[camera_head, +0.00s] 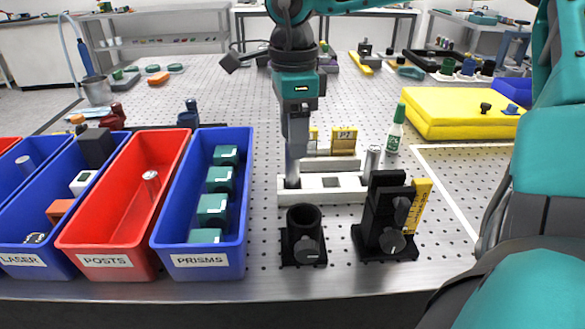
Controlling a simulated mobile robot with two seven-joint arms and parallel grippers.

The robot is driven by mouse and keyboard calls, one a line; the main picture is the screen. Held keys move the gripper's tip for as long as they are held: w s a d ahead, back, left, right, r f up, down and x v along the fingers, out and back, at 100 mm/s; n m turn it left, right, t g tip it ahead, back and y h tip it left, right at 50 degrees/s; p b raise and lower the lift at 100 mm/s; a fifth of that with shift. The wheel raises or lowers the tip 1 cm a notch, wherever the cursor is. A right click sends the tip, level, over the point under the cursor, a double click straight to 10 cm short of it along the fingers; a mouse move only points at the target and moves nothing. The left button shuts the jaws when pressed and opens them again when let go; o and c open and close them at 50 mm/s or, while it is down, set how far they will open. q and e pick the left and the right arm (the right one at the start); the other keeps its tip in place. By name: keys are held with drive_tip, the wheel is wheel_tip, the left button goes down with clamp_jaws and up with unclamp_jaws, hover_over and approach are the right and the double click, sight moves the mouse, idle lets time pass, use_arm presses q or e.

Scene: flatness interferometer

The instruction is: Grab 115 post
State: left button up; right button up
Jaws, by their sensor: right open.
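My right gripper (294,178) reaches down from the top over a white rack block (345,188) with square openings. Its jaws are open, seen nearly edge-on. A grey upright shape at the fingertips stands at the rack's left opening; I cannot tell whether it is finger or post. A silver post (372,160) stands upright at the rack's right end, apart from the gripper. Another short silver post (152,183) stands in the red bin (108,262) labelled POSTS. No 115 marking is readable on any post. My left gripper is not in view.
A black post holder (303,238) and a black mount with yellow scale (385,220) stand in front of the rack. The blue PRISMS bin (200,263) is to the left. A small green-capped bottle (395,130) and yellow block (450,112) are behind right.

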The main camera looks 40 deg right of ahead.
sight(293, 169)
wheel_tip(293, 169, down, 4)
drive_tip(key=shift+r, duration=0.15)
clamp_jaws()
idle(0.5)
drive_tip(key=shift+w+r, duration=0.1)
